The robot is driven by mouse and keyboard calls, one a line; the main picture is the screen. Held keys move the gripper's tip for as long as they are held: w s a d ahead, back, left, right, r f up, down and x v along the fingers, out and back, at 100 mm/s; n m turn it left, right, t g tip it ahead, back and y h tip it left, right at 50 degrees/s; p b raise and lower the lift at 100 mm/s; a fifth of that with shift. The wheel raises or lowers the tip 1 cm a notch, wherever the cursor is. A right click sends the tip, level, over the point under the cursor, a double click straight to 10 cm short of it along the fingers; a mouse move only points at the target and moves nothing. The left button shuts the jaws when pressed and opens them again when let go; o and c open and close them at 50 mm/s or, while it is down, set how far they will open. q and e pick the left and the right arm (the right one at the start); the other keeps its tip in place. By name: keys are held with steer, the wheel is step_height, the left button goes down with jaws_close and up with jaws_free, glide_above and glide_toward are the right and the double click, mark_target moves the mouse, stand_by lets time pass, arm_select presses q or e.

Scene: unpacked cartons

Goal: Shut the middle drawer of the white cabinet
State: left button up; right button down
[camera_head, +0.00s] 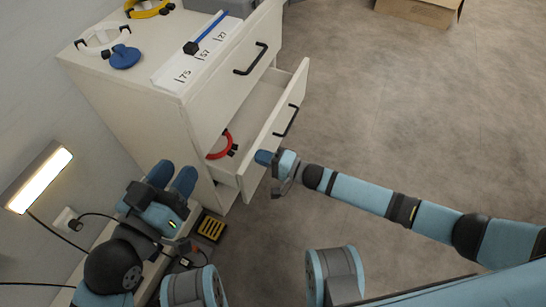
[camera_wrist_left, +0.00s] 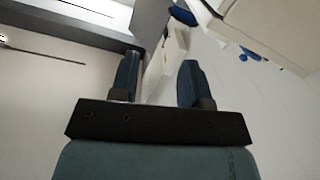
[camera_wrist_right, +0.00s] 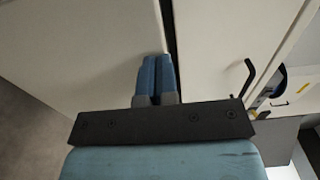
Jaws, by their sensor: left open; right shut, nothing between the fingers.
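The white cabinet (camera_head: 130,92) stands at the upper left of the head view. Its middle drawer (camera_head: 275,131) is pulled out, with a black bar handle (camera_head: 287,121) on its front and a red curved item (camera_head: 222,147) inside. My right gripper (camera_head: 265,157) is shut and empty, at the near lower end of the drawer front; I cannot tell whether it touches. In the right wrist view its fingers (camera_wrist_right: 157,62) are together before pale panels, beside a dark gap. My left gripper (camera_head: 172,178) is open and empty, left of the drawer near the cabinet's side. Its fingers (camera_wrist_left: 160,80) are apart in the left wrist view.
The drawer above has a black handle (camera_head: 251,60). On the cabinet top lie a white headset-like item (camera_head: 103,40), a blue round item (camera_head: 125,57) and a blue-handled brush (camera_head: 205,33). A lit lamp (camera_head: 40,178) is at left. The floor at right is clear, with a carton (camera_head: 420,10) far back.

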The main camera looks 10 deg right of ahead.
arm_select(q)
steer(key=shift+d+f+m+g+b, duration=0.1)
steer(key=shift+f+m+g+b, duration=0.3)
steer(key=shift+f+b, duration=0.45)
arm_select(e)
steer(key=x, duration=1.2)
steer(key=shift+r, duration=0.2)
